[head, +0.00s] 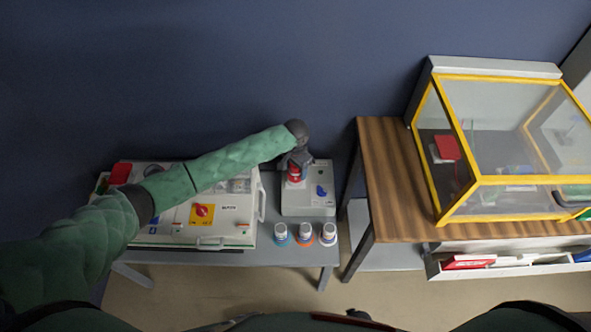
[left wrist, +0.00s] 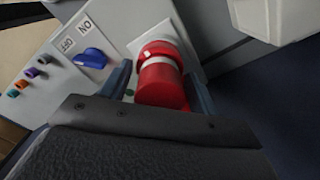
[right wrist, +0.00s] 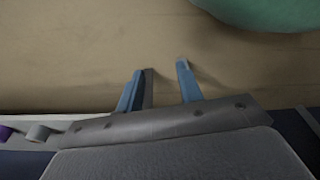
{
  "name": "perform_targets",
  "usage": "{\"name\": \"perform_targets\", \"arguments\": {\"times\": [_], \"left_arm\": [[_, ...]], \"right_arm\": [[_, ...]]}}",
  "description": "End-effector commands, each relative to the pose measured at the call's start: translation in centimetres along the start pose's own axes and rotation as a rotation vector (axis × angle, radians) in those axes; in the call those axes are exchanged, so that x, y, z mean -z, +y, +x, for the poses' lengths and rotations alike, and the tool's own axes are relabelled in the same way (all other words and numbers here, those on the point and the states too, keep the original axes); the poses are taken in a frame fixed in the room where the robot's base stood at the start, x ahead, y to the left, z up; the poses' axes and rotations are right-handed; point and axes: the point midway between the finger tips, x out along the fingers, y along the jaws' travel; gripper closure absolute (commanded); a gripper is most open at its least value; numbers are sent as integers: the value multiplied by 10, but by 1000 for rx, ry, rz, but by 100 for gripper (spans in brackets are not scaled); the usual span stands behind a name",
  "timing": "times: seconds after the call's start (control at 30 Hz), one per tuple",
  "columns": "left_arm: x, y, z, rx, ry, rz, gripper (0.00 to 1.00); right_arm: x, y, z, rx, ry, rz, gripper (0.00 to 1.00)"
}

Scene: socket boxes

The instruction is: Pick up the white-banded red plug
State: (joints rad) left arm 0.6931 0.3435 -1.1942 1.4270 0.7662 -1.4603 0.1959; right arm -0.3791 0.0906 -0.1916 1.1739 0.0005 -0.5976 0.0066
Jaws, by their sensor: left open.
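The white-banded red plug (head: 294,173) sits on the small grey socket box (head: 306,203) in the head view, under my left gripper (head: 296,164). In the left wrist view the plug (left wrist: 162,78) stands at a white square socket plate, its white band near the far end. The blue fingers of my left gripper (left wrist: 160,92) lie on either side of the plug, apart from each other; whether they touch it I cannot tell. My right gripper (right wrist: 162,84) is open and empty over the floor in the right wrist view.
A blue knob (left wrist: 90,58) is beside the plug on the box. Several small capped jars (head: 304,235) stand at the table's front edge. A large white panel box (head: 160,235) is to the left. A wooden table (head: 392,190) with a yellow-framed case (head: 480,180) stands right.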

Motion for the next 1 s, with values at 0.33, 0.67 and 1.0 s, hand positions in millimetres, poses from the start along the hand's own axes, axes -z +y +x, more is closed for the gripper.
{"name": "perform_targets", "arguments": {"times": [0.33,0.67,1.0], "left_arm": [[0,1,16,0,-1,2,39],[0,0,15,0,0,1,71],[1,0,9,0,2,1,71]], "right_arm": [[-9,4,8,-4,8,-4,64],[-8,4,8,-5,9,-4,64],[-8,6,10,-6,2,-3,64]]}}
